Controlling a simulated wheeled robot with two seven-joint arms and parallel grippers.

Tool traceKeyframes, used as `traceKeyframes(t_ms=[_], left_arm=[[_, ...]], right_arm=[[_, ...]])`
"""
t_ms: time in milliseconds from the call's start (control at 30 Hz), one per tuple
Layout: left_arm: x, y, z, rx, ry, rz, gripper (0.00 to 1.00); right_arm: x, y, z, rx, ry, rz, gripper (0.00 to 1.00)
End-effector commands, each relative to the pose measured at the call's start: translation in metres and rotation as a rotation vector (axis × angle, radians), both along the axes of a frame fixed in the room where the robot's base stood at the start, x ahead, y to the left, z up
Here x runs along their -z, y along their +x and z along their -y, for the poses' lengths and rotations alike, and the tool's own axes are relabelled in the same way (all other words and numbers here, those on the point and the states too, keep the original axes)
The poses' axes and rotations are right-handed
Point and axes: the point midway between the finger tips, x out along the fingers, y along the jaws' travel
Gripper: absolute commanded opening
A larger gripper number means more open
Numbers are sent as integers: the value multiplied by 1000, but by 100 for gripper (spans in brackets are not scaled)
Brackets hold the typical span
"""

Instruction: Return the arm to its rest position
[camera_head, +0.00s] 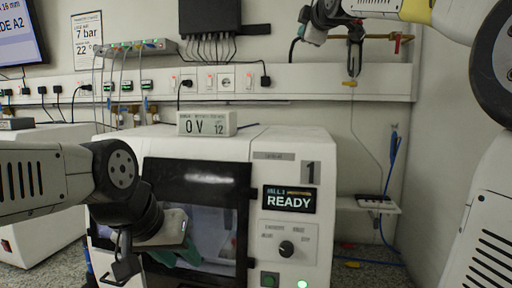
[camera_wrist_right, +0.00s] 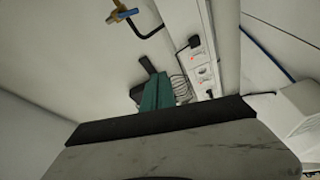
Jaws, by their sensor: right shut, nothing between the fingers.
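My right arm (camera_head: 405,10) reaches in from the upper right of the head view, raised in front of the back wall. In the right wrist view my right gripper (camera_wrist_right: 156,92) has its teal fingers together, with nothing between them. My left arm (camera_head: 45,180) comes in from the left. My left gripper (camera_head: 185,256) is low in front of the dark window of the machine; its teal fingers are partly hidden by the wrist, so their opening is unclear.
A white machine (camera_head: 318,165) with a READY display (camera_head: 289,199) stands in the middle. A small box reading 0 V (camera_head: 206,123) sits on top. A socket rail (camera_head: 310,80) and a pipe with a red valve (camera_head: 397,42) run along the wall. A small shelf (camera_head: 350,204) is at right.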

Motion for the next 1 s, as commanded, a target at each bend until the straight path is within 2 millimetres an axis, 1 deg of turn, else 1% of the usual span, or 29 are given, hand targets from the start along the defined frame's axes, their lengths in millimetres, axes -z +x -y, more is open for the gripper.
traceKeyframes(t_ms=[33, 167, 267, 367, 467, 567, 667, 700, 767, 800, 867, 900, 967, 1000], left_arm=[[0, 0, 0, 1, 1, -2, 36], [0, 0, 0, 0, 0, -1, 36], [0, 0, 0, 0, 0, -1, 36], [0, 0, 0, 0, 0, -1, 36], [0, 0, 0, 0, 0, -1, 36], [0, 0, 0, 0, 0, -1, 36], [0, 0, 0, 0, 0, -1, 36], [0, 0, 0, 0, 0, -1, 36], [0, 0, 0, 0, 0, -1, 36], [0, 0, 0, 0, 0, -1, 36], [0, 0, 0, 0, 0, -1, 36], [0, 0, 0, 0, 0, -1, 36], [0, 0, 0, 0, 0, -1, 36], [0, 0, 0, 0, 0, -1, 36]], right_arm=[[10, -1, 0, 2, 16, -25, 0], [29, -8, -1, 2, 66, -79, 0], [49, -16, -2, 5, 116, -132, 0], [74, -26, -3, 13, 179, -197, 0], [106, -39, -2, 30, 257, -276, 0], [143, -57, -1, 55, 351, -369, 0], [190, -83, 2, 98, 471, -480, 0], [213, -96, 4, 124, 530, -534, 0], [250, -120, 7, 169, 630, -619, 0], [276, -137, 9, 205, 697, -678, 0], [314, -163, 11, 263, 799, -760, 0], [338, -181, 13, 304, 865, -814, 0], [373, -207, 13, 365, 955, -886, 0], [393, -223, 14, 405, 1009, -930, 0]])
